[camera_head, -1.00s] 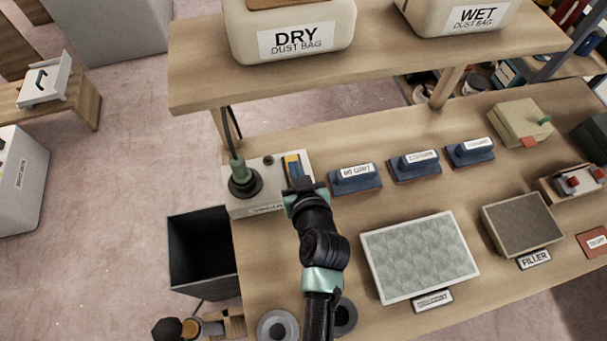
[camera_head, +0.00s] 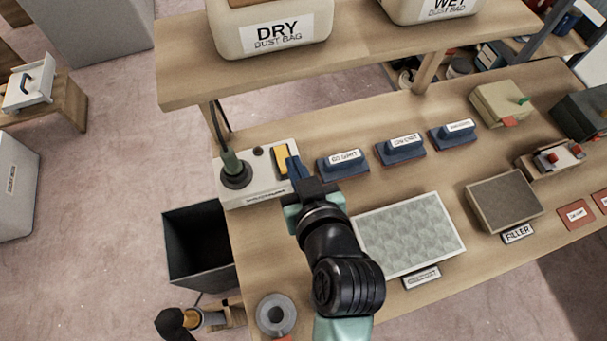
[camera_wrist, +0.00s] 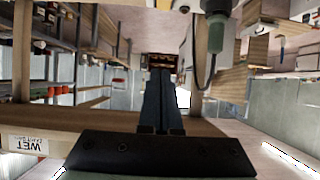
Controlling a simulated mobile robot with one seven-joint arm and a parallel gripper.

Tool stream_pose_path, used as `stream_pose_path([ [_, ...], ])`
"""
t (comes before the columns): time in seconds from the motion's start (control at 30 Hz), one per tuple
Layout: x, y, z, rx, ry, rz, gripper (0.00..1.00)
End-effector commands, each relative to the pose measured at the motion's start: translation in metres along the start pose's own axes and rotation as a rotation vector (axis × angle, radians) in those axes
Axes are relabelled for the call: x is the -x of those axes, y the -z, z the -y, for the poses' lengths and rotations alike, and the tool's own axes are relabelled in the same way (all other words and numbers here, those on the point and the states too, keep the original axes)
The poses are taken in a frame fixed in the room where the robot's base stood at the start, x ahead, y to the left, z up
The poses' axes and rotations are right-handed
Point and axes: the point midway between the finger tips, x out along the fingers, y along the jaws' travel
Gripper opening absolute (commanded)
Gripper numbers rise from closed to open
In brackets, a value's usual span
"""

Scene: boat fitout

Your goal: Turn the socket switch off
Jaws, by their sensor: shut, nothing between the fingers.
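The white socket box (camera_head: 262,188) sits at the left end of the workbench, with a green-and-black plug (camera_head: 234,171) and cable in it. A yellow switch (camera_head: 281,160) is on the right part of its top. My gripper (camera_head: 291,163) is shut and empty, its blue fingers reaching over the box's right side, right beside the switch. They partly cover the switch's right edge; I cannot tell whether they touch it or which way it is tipped. In the wrist view, the shut fingers (camera_wrist: 161,85) point away from the camera, and the plug (camera_wrist: 215,35) shows at upper right.
Blue sanding blocks (camera_head: 343,163) stand in a row just right of the box. A patterned pad (camera_head: 410,234) lies in front of them. A shelf (camera_head: 350,60) with DRY (camera_head: 272,30) and WET dust bags overhangs behind. A dark bin (camera_head: 198,243) stands left of the bench.

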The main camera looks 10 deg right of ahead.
Motion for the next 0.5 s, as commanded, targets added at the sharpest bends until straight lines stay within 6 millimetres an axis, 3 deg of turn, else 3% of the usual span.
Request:
stream_pose_path([
  [0.3, 0.05, 0.016, 0.0, 0.0, -0.001, 0.001, 0.0],
  [0.5, 0.059, 0.019, 0.001, 0.0, 0.001, 0.001, 0.0],
])
